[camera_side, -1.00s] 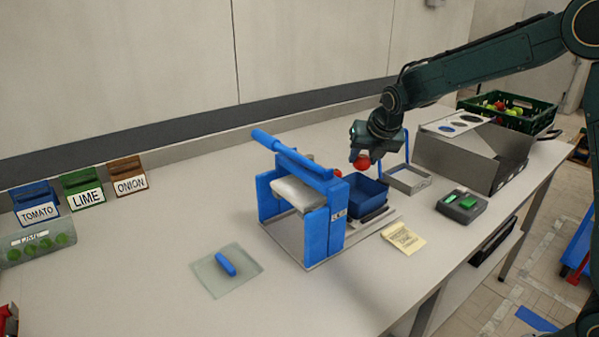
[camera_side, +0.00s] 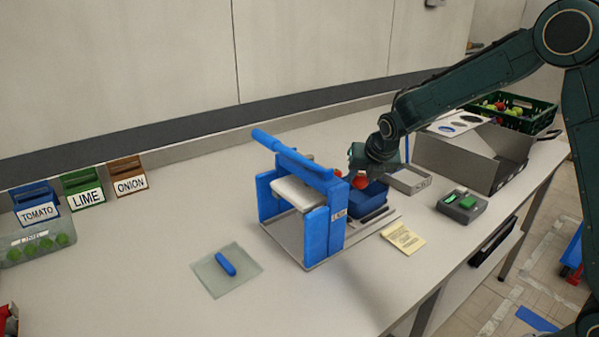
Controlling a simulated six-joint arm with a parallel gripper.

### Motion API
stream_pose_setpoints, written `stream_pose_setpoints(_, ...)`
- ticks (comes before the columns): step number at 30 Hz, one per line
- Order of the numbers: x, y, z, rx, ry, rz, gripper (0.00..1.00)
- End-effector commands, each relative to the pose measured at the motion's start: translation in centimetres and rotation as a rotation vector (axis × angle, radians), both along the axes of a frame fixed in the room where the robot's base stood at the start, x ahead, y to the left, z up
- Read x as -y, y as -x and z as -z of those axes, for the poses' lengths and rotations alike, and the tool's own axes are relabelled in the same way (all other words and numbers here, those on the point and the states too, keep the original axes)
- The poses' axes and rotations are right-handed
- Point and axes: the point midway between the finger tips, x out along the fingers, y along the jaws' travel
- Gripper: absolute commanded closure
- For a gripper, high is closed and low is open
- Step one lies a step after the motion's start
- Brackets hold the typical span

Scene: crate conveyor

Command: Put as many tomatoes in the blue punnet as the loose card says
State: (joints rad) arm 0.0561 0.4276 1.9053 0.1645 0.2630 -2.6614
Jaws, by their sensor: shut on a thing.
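My gripper (camera_side: 362,176) is shut on a red tomato (camera_side: 360,182), low over the blue punnet (camera_side: 372,198). I cannot tell whether the tomato touches the punnet. The punnet stands beside the blue-framed press with a long handle, and the gripper hides part of its inside. Another bit of red (camera_side: 338,173) shows just left of the gripper, partly behind the press. The loose card (camera_side: 403,238), pale yellow, lies on the table in front of the punnet; its writing is too small to read.
The blue press (camera_side: 310,200) stands close left of the punnet. A small grey tray (camera_side: 424,183), a steel box (camera_side: 455,160) and a green crate (camera_side: 545,127) of produce are to the right. A button box (camera_side: 462,206) stands in front.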

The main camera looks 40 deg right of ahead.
Motion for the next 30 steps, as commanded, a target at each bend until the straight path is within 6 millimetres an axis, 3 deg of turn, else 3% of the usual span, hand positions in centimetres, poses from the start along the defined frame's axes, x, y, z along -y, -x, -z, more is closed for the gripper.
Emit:
stream_pose_setpoints(15, 0.0, 0.0, 4.1, -0.002, 0.001, 0.0, 0.84)
stream_pose_setpoints(30, 0.0, 0.0, 4.9, 0.001, 0.001, -0.001, 0.84)
